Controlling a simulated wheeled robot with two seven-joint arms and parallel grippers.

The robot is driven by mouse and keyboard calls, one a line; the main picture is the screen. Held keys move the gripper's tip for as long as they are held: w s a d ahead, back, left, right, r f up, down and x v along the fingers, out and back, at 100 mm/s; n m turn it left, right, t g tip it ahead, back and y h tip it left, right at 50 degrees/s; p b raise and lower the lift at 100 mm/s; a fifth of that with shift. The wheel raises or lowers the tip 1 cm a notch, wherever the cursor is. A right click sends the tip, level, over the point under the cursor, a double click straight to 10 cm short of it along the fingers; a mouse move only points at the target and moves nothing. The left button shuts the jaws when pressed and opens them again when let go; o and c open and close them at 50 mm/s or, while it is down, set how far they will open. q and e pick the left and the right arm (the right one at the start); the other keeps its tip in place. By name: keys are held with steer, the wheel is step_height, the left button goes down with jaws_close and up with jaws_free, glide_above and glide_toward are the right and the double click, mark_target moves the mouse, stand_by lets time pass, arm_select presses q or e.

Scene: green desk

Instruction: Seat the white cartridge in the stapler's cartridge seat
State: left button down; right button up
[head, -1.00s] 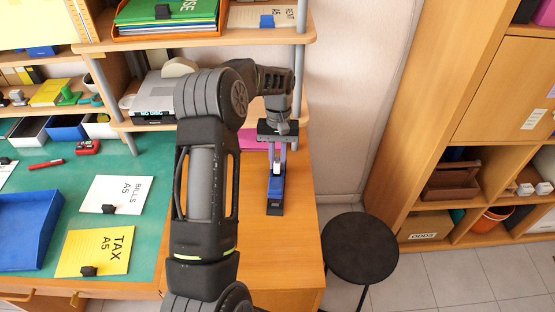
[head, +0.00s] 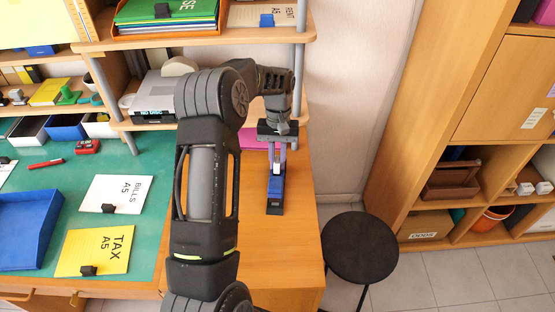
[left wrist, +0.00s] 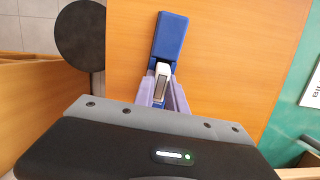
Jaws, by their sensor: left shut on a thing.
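The blue stapler (head: 276,189) lies on the wooden top at the right end of the desk; its far part also shows in the left wrist view (left wrist: 169,33). My left gripper (head: 277,164) points down over the stapler, its lilac fingers shut on the white cartridge. The cartridge shows between the fingertips (left wrist: 161,86) in the left wrist view as a small white and grey block (left wrist: 162,70). It is at or just above the stapler's middle; I cannot tell whether it touches the seat, which the fingers and cartridge hide. My right gripper is not in view.
A shelf with a grey post (head: 300,60) stands close behind my left arm. A pink item (head: 250,140) lies beyond the stapler. A black stool (head: 360,247) stands right of the wooden top (head: 285,245). The wood in front of the stapler is clear.

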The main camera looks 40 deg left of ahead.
mark_target(277, 160)
arm_select(q)
steer(key=shift+f, duration=0.25)
steer(key=c, duration=1.3)
jaws_free()
steer(key=shift+o, duration=0.5)
steer(key=shift+o, duration=0.8)
steer(key=shift+s+d+p+v, duration=0.2)
steer(key=shift+p+v, duration=0.5)
steer(key=shift+v, duration=0.45)
steer(key=shift+s+d+p+v, duration=0.1)
steer(key=shift+s+p+v, duration=0.1)
steer(key=shift+p+v, duration=0.75)
steer(key=shift+s+d+p+v, duration=0.15)
steer(key=shift+p+v, duration=0.35)
steer(key=shift+v, duration=0.85)
steer(key=shift+s+r, duration=0.1)
steer(key=shift+r, duration=0.1)
